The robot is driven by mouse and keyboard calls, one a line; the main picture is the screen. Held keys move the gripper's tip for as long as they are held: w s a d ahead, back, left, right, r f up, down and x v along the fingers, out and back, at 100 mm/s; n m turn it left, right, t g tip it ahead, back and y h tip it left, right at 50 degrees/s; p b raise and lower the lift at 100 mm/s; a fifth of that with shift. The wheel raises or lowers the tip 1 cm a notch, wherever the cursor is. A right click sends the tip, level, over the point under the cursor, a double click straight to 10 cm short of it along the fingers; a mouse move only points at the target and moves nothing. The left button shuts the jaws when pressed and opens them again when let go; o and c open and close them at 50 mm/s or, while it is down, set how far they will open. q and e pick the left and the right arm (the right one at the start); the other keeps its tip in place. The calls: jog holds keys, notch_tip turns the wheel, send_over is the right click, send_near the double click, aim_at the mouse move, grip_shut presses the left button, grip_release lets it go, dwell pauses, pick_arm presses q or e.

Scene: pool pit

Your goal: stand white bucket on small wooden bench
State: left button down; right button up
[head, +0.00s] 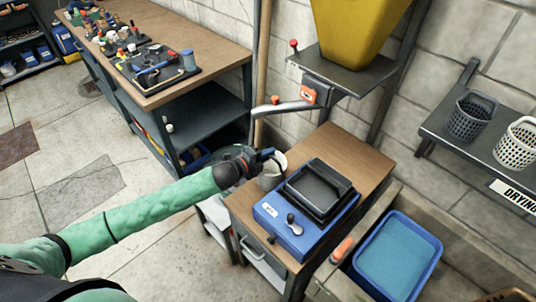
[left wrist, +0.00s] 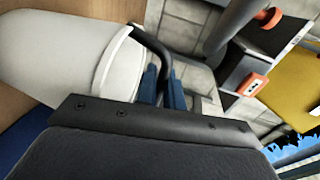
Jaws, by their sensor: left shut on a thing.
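The white bucket (head: 272,172) is at the left edge of the small wooden bench (head: 348,150), beside a blue scale. My left gripper (head: 266,156) is at the bucket's upper rim, shut on its dark handle. In the left wrist view the white bucket (left wrist: 55,45) fills the upper left, with the wooden top behind it and the dark handle (left wrist: 160,50) running between the blue fingers (left wrist: 163,88). I cannot tell whether the bucket's base touches the bench top. My gripper hides part of the bucket. My right gripper is not in view.
The blue scale (head: 268,213) with a black tray (head: 318,188) takes up the bench's front. A yellow hopper (head: 358,28) on a shelf hangs above. A sink with a blue tub (head: 398,250) is at right. A long workbench (head: 200,35) with tools stands at left.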

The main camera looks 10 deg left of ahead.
pick_arm(q)
jog(key=c, duration=1.5)
grip_release()
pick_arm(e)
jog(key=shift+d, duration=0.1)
